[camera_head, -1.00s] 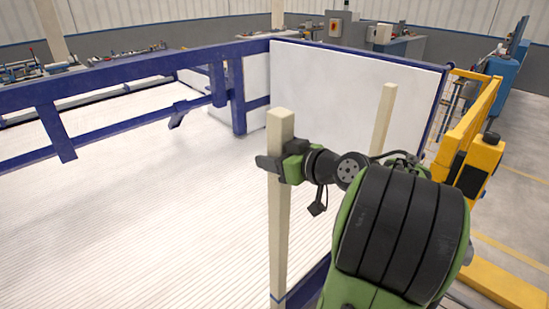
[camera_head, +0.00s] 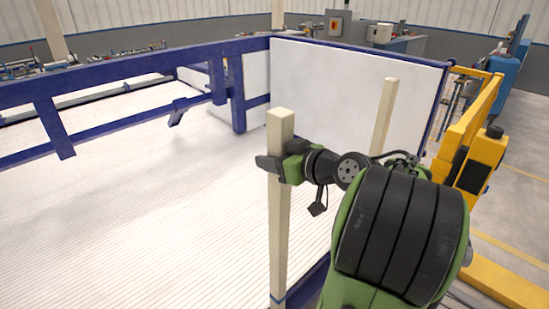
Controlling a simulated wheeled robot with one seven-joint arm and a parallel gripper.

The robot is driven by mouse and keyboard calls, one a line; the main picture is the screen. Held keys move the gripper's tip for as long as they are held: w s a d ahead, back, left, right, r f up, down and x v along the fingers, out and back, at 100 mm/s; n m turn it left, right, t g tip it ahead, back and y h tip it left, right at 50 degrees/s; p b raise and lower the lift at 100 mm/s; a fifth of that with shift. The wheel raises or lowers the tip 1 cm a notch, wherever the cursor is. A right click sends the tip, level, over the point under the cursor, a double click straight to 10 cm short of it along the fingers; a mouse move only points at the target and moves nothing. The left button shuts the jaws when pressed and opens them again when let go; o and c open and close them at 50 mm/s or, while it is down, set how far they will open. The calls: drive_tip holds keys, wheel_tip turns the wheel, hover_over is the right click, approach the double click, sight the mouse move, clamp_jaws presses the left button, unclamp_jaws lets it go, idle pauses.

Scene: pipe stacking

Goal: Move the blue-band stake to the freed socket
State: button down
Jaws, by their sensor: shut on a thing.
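The blue-band stake (camera_head: 279,230) is a tall cream post standing about upright in the middle of the view. Its blue band shows low down, near the bottom edge of the picture. My gripper (camera_head: 272,163) is shut on it near its upper end. The stake's foot is out of view, so I cannot tell whether it sits in a socket. A second cream stake (camera_head: 383,115) stands farther back to the right, its lower part hidden behind my arm. I cannot see any empty socket.
Blue rails (camera_head: 105,75) run along the left and back of a wide, pale ribbed bed (camera_head: 130,210). A white panel (camera_head: 340,90) stands behind the stakes. A yellow frame (camera_head: 470,130) is at the right. Workbenches and machines lie farther back.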

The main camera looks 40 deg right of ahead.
drive_tip(key=shift+f+b, duration=0.35)
idle(0.3)
wheel_tip(320, 180, down, 2)
drive_tip(key=shift+f+b, duration=0.15)
drive_tip(key=shift+b, duration=1.1)
drive_tip(key=c, duration=0.5)
unclamp_jaws()
drive_tip(key=shift+f, duration=0.1)
